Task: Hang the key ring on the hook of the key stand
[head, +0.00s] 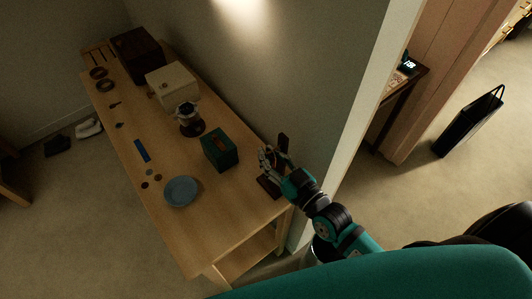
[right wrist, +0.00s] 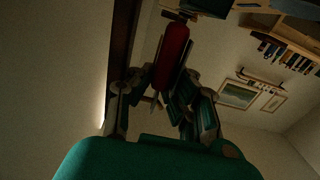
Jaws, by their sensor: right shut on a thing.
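The dark brown key stand (head: 269,187) stands at the near right end of the wooden table, its base on the tabletop and its post (head: 283,142) rising behind my right gripper. The post also seems to show as a dark upright bar (right wrist: 122,55) in the right wrist view. My right gripper (head: 267,160) is beside the post, above the base. In the right wrist view its fingers are shut on a red fob (right wrist: 172,55), which appears to belong to the key ring. The ring itself and the hook cannot be made out clearly. My left gripper is not in view.
On the table (head: 233,205) are a blue plate (head: 181,191), a teal box (head: 220,150) close to my right gripper, a dark glass pot (head: 189,120), a cream box (head: 172,85) and small items. The wall is close behind the stand.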

